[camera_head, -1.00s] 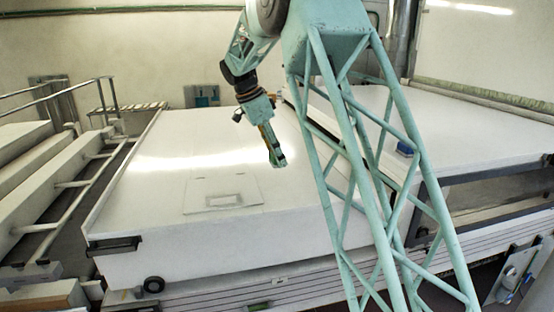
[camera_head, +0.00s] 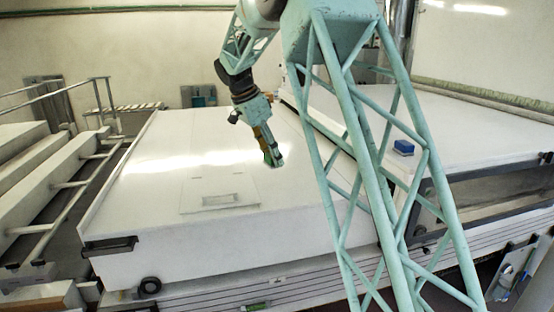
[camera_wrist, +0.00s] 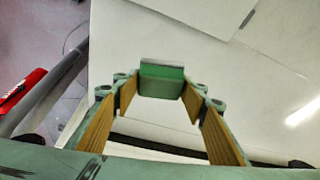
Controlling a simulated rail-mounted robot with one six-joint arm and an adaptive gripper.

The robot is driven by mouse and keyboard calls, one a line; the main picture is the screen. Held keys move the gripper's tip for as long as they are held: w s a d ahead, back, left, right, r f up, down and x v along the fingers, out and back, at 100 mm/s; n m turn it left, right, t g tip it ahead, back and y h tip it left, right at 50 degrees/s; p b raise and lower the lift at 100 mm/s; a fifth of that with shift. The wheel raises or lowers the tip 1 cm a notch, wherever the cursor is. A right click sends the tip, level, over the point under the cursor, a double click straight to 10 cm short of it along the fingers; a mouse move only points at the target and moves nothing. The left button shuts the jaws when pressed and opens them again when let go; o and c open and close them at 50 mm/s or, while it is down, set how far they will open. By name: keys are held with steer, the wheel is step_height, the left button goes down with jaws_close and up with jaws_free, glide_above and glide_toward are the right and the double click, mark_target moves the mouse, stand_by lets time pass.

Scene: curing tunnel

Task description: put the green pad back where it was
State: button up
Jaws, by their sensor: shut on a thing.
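My gripper (camera_head: 275,157) is shut on the green pad, above the large white flat-topped block. In the wrist view the pad (camera_wrist: 161,83) sits between the fingertips, with a green front face and a grey strip along its far edge. The fingers have tan inner faces. In the head view the pad is small and mostly covered by the fingers. Whether it touches the white surface below is hard to tell.
The white block (camera_head: 150,200) has a thin panel with a slot (camera_head: 220,195) on top. A blue block (camera_head: 403,147) lies on the white surface at right. A small green item (camera_head: 256,306) is at the lower front. Railings (camera_head: 65,95) stand at left. A red object (camera_wrist: 22,92) shows in the wrist view.

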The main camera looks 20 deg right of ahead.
steer(key=s+a+r+n+t+y+b, duration=0.1)
steer(key=s+a+n+y+b, duration=0.1)
steer(key=s+a+n, duration=0.2)
steer(key=s+a+r+n+t+y+b, duration=0.1)
steer(key=s+a+n+t+y+b, duration=0.1)
steer(key=s+n, duration=0.6)
steer(key=shift+a+r+n+t+y+b, duration=0.25)
steer(key=shift+a+n+b, duration=0.45)
steer(key=shift+a+n, duration=1)
steer(key=shift+d+f+n, duration=0.1)
steer(key=shift+d+n, duration=0.3)
steer(key=shift+d, duration=0.05)
steer(key=shift+d, duration=0.15)
